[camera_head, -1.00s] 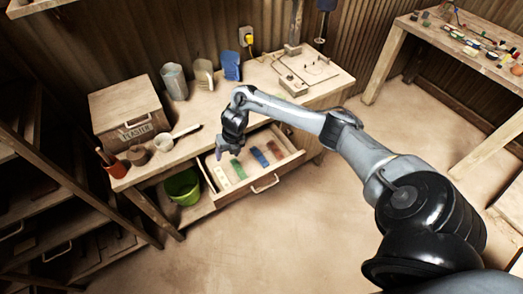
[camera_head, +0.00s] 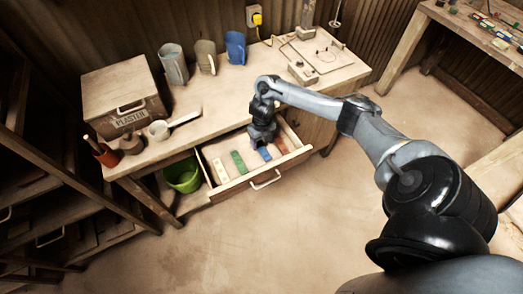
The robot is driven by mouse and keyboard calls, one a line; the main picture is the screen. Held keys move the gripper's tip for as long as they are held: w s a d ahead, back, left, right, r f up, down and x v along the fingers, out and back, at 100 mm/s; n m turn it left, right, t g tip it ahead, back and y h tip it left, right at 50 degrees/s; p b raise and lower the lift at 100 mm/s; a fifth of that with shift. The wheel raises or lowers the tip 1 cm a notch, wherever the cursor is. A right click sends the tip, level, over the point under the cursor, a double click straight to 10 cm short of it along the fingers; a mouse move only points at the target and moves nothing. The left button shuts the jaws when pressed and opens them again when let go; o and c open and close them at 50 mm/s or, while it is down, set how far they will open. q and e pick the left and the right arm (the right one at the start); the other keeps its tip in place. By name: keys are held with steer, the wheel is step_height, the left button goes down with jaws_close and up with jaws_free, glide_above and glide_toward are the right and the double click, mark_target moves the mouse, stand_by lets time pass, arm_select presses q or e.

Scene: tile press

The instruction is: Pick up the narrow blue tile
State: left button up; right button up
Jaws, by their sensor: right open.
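The narrow blue tile (camera_head: 264,153) lies in the open drawer (camera_head: 232,176) under the workbench. It sits between a green tile (camera_head: 239,162) and a reddish-brown tile (camera_head: 281,145), with a pale tile (camera_head: 220,171) farther left. My right gripper (camera_head: 263,140) is open, pointing down over the far end of the blue tile and hiding part of it. I cannot tell whether the fingers touch the tile. My left gripper is not in view.
The drawer's walls and front handle (camera_head: 265,180) surround the tiles. A green bucket (camera_head: 183,176) stands below. The floor in front is clear.

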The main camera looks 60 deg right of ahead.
mark_target(262, 149)
step_height(262, 149, down, 4)
steer(key=shift+s+f+b, duration=0.1)
steer(key=shift+b, duration=0.2)
jaws_close()
stand_by(0.3)
